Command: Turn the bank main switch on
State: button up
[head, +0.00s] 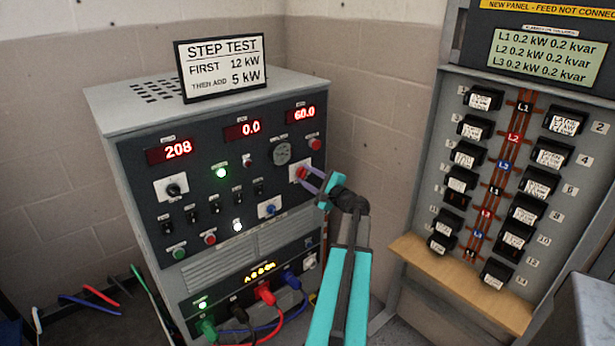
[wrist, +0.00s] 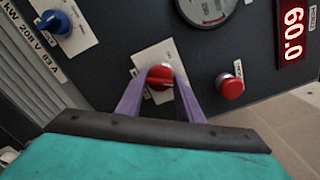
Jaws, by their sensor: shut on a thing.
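The load bank (head: 220,190) is a grey cabinet with a dark front panel. Its red rotary switch on a white plate (head: 301,173) is at the right of the panel, and it also shows in the wrist view (wrist: 160,77). I take this red knob for the main switch; its label is too small to read. My gripper (head: 308,178) has its two purple fingers shut on the sides of the red knob. In the wrist view the fingers (wrist: 160,88) reach it from below. The knob's pointer position is hard to tell.
A red push button (head: 315,144) sits close by the knob, with a round dial (head: 281,152) and a blue knob (head: 269,208) near it. Displays read 208, 0.0 and 60.0. A breaker panel (head: 510,180) with a wooden ledge (head: 460,283) stands to the right. Cables plug in below.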

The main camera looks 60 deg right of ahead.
jog(key=shift+m, duration=1.2)
jog(key=shift+p, duration=0.3)
jog(key=o, duration=1.1)
jog(key=shift+c, duration=0.2)
jog(key=shift+s, duration=0.1)
jog(key=b+v, duration=0.2)
jog(key=v, duration=1.1)
jog(key=shift+s+a, duration=0.2)
jog(key=shift+s, duration=0.1)
jog(key=shift+w, duration=0.1)
